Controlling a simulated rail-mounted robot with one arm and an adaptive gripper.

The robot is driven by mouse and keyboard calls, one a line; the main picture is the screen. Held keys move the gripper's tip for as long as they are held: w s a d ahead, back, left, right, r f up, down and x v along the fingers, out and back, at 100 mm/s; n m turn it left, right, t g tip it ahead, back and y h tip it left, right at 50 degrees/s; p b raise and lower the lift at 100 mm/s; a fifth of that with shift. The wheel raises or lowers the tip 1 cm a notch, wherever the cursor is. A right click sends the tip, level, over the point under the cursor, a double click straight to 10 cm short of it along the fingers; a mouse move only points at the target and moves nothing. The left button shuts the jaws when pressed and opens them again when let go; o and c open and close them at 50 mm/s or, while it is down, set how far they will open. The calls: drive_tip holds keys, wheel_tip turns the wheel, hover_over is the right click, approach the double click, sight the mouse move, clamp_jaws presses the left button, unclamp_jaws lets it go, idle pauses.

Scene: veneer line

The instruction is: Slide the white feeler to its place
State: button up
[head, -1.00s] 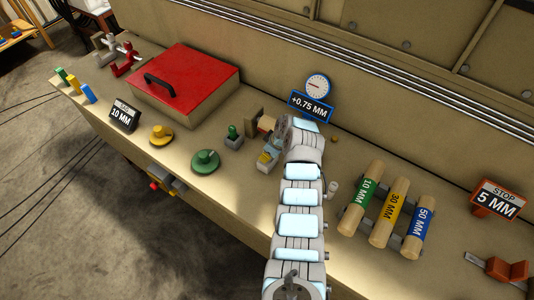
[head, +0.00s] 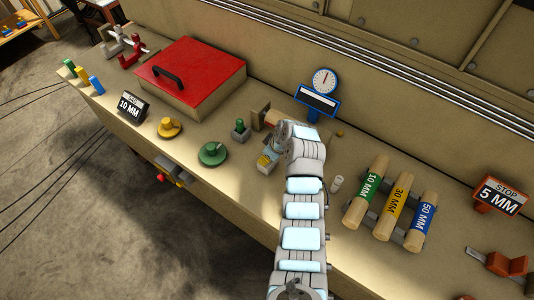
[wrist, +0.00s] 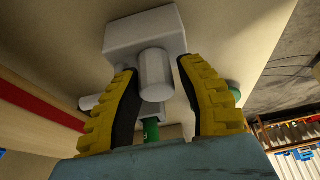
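In the wrist view a pale grey-white block (wrist: 120,38) with a round white knob (wrist: 155,72) looks like the white feeler. My gripper (wrist: 158,66) has its yellow-ribbed fingers on either side of the knob. The left finger is against it or very near, and a narrow gap seems to show on the right, so I cannot tell whether it is gripped. In the head view my gripper (head: 267,159) is low over the bench, and my wrist hides the feeler.
A red-lidded box (head: 200,70), a green knob on a grey block (head: 240,127) and a green disc (head: 212,154) lie left of my arm. A small white cylinder (head: 336,184) and a rack with a green-banded roller (head: 366,190) stand to the right.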

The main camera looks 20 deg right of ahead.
drive_tip(key=o, duration=0.3)
drive_tip(key=shift+a+f, duration=0.1)
drive_tip(key=shift+a, duration=0.1)
drive_tip(key=shift+d, duration=0.15)
drive_tip(key=shift+s+d+r, duration=0.15)
drive_tip(key=shift+s+r, duration=0.05)
drive_tip(key=shift+r, duration=0.45)
drive_tip(key=v, duration=1)
drive_tip(key=shift+s+r, duration=0.2)
drive_tip(key=shift+r, duration=0.15)
